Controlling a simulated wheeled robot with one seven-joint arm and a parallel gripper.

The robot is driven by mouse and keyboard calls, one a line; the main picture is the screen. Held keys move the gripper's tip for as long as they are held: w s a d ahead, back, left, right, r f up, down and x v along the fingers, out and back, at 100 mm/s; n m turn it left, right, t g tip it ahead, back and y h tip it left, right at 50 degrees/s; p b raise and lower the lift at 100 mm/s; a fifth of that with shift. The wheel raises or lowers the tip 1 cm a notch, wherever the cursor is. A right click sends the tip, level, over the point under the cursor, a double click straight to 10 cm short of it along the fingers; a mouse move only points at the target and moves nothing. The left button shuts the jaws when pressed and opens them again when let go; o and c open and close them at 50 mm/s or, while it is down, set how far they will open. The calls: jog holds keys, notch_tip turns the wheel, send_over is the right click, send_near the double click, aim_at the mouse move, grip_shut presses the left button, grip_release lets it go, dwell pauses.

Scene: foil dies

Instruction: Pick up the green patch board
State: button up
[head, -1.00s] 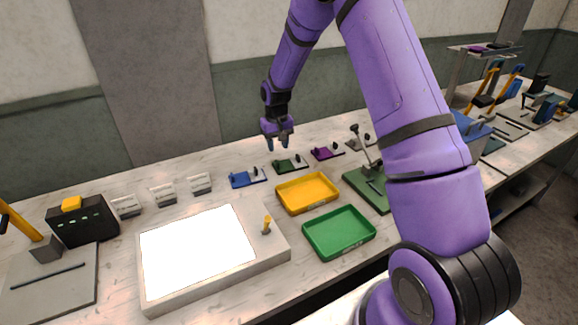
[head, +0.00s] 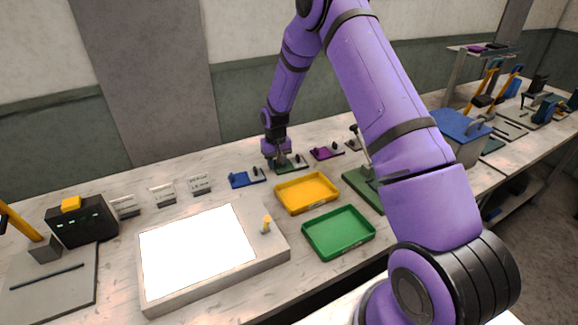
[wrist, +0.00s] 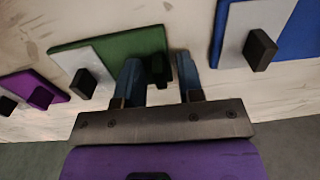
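The green patch board (head: 292,168) lies flat on the bench behind the yellow tray, partly hidden by my gripper (head: 280,161). In the wrist view the green patch board (wrist: 118,50) has a grey section with a black block and a dark upright piece near its other end. My gripper (wrist: 160,84) is open there, low over that end. One finger is on each side of the dark upright piece, with gaps showing; I cannot tell whether either finger touches it.
A blue board (head: 247,178) lies to the left and a purple board (head: 326,153) to the right. A yellow tray (head: 306,207) and a green tray (head: 339,251) are in front. A white light panel (head: 275,249) stands at front left.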

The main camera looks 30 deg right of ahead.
grip_shut()
